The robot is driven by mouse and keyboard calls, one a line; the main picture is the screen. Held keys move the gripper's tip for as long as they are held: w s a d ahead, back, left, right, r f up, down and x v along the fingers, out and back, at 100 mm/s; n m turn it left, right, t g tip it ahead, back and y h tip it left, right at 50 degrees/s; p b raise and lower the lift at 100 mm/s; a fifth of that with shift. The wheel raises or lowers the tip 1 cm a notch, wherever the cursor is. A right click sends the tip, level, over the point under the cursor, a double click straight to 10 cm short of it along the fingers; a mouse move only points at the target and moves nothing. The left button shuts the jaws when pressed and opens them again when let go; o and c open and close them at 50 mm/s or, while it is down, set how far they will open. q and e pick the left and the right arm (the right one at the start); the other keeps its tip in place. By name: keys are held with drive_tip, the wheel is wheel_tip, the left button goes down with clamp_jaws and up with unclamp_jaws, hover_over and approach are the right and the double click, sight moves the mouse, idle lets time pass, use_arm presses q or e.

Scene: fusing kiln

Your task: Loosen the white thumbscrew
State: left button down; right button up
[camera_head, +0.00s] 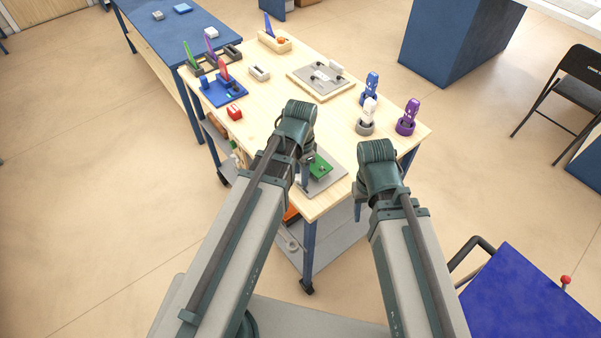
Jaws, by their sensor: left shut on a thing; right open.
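I cannot pick out the white thumbscrew for certain. A green block (320,167) sits on a small grey plate (328,183) at the near corner of the wooden table. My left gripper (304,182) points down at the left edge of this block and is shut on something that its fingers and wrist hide. My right gripper (359,212) is open and empty, to the right of the grey plate and beyond the table's near edge. A white knobbed piece (369,110) stands upright in a grey round base (365,128) further back.
A blue piece (371,88) and a purple piece (411,112) stand near the white one. A grey board (307,83) with white parts, a blue fixture (226,92) and a red block (234,112) lie on the table (270,110). The table's middle is clear.

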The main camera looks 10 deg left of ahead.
use_arm(q)
drive_tip(key=shift+n, duration=2.3)
drive_tip(key=shift+c, duration=2.2)
unclamp_jaws()
drive_tip(key=shift+r, duration=0.1)
wheel_tip(320, 180, up, 14)
drive_tip(key=p, duration=1.3)
drive_tip(key=shift+f+p, duration=0.2)
drive_tip(key=shift+p, duration=0.2)
